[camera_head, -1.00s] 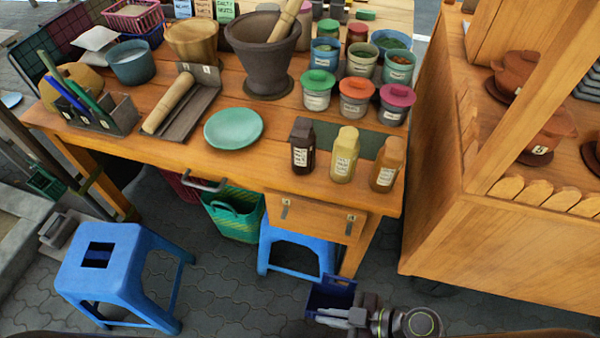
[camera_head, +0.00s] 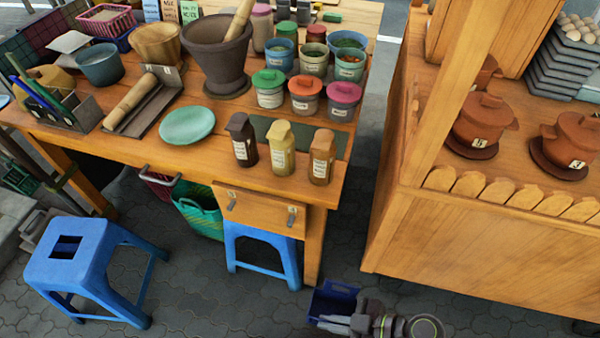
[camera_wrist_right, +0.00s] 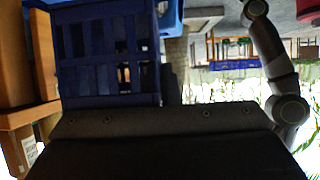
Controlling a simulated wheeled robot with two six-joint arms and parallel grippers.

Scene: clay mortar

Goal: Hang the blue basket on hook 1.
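The blue basket (camera_head: 335,293) is a small dark-blue open crate at the bottom middle of the head view. My right gripper (camera_head: 340,322) is at its near side and appears shut on its rim; the exact grip is hidden. In the right wrist view the basket's slatted wall (camera_wrist_right: 105,50) fills the upper left, close to the gripper. Two metal hooks are on the wooden board under the table's front edge, a left hook (camera_head: 231,201) and a right hook (camera_head: 292,216). Both look empty. Their numbers are too small to read. My left gripper is out of view.
The wooden table (camera_head: 90,135) carries bottles, jars, a mortar (camera_head: 215,60) and a plate. A blue stool (camera_head: 262,250) stands under the board, another (camera_head: 85,255) at left. A green basket (camera_head: 202,210) hangs beneath the table. A wooden cart (camera_head: 460,235) stands at right.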

